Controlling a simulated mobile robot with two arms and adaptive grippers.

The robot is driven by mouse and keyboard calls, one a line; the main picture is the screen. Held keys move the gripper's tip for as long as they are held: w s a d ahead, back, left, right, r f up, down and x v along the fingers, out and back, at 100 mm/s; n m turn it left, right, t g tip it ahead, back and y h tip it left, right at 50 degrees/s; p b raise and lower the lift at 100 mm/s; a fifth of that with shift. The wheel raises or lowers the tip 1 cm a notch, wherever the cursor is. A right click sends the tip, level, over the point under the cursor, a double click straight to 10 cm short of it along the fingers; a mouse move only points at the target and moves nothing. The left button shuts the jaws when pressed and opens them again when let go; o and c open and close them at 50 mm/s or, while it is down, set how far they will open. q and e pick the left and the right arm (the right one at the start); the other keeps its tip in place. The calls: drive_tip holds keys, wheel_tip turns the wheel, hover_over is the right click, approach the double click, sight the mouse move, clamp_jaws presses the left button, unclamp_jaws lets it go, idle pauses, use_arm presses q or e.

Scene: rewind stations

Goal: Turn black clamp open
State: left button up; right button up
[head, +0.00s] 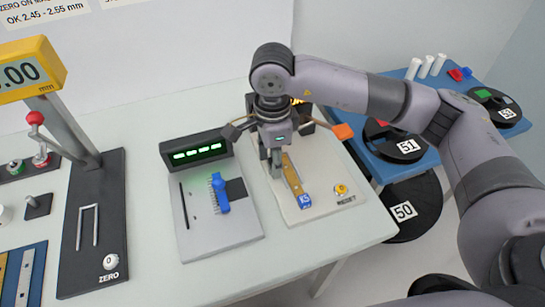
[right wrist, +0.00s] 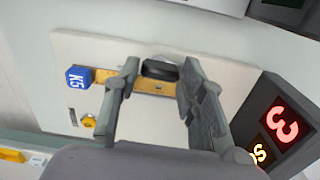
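The black clamp (right wrist: 160,69) is a dark rounded piece on a yellow ruled strip (right wrist: 150,85), seen in the right wrist view. My right gripper (right wrist: 159,72) is open, with one finger on each side of the clamp. I cannot tell whether either finger touches it. In the head view my right gripper (head: 277,168) points down over the far part of the strip (head: 292,176) and hides the clamp. The strip ends in a blue block marked K5 (head: 305,201). My left gripper is not in view.
The strip lies on a pale plate with a yellow button (head: 341,189) marked RESET. Left is a grey station (head: 217,228) with a green display; right is a blue table (head: 412,172) with dark reels.

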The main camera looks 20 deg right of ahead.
drive_tip(key=o, duration=0.3)
wheel_tip(320, 180, up, 12)
idle(0.7)
